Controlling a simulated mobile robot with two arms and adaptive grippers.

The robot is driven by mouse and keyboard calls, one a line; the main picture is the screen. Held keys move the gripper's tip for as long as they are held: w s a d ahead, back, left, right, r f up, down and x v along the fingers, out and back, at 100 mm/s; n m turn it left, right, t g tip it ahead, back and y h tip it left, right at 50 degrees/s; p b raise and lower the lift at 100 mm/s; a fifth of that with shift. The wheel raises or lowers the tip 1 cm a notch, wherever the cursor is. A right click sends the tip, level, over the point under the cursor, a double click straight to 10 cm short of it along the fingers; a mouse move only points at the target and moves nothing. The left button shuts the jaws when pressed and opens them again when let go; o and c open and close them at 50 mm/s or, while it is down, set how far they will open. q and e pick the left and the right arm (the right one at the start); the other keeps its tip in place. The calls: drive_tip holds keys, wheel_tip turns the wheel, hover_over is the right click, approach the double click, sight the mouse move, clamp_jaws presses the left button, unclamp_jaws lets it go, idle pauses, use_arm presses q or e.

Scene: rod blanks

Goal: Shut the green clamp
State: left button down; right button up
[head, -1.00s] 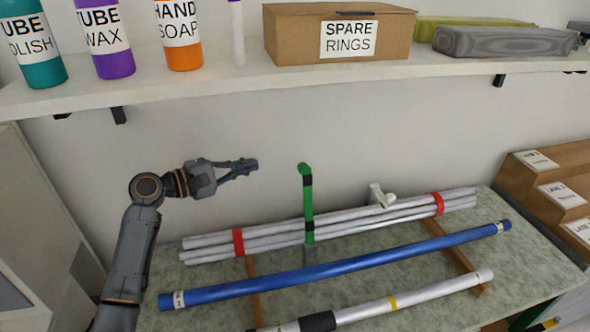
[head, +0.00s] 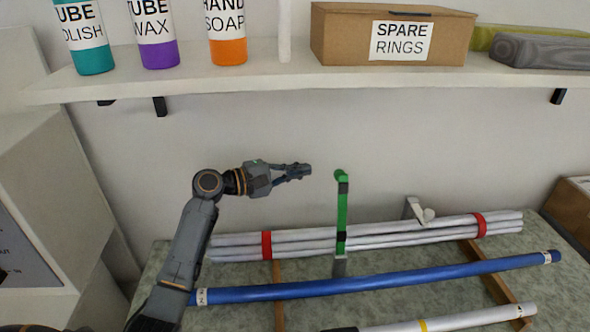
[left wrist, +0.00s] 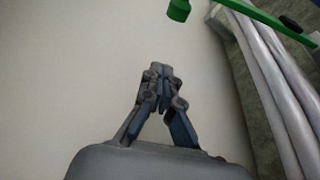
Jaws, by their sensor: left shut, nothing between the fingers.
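The green clamp (head: 342,212) stands up as a green bar with black bands, beside the bundle of silver tubes (head: 375,234). Its lever points upward with a rounded green knob on top, so the clamp looks open. Part of the green clamp (left wrist: 255,14) shows at the top of the left wrist view, with its knob near the top middle. My left gripper (head: 306,170) is shut and empty, a little left of the knob and at about its height, apart from it. Its fingertips (left wrist: 160,72) meet in the left wrist view. My right gripper is not in view.
A white clamp (head: 418,211) stands farther right on the bundle, which has red bands. A blue tube (head: 390,279) lies in front, and another silver tube (head: 470,319) nearer. A shelf (head: 270,78) with bottles and a box (head: 350,42) overhangs behind.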

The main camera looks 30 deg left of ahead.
use_arm(q)
drive_tip(key=w+d+p, duration=0.1)
drive_tip(key=d+p, duration=0.2)
drive_tip(key=d, duration=0.3)
drive_tip(key=shift+w+r, duration=0.25)
drive_tip(key=shift+w, duration=0.05)
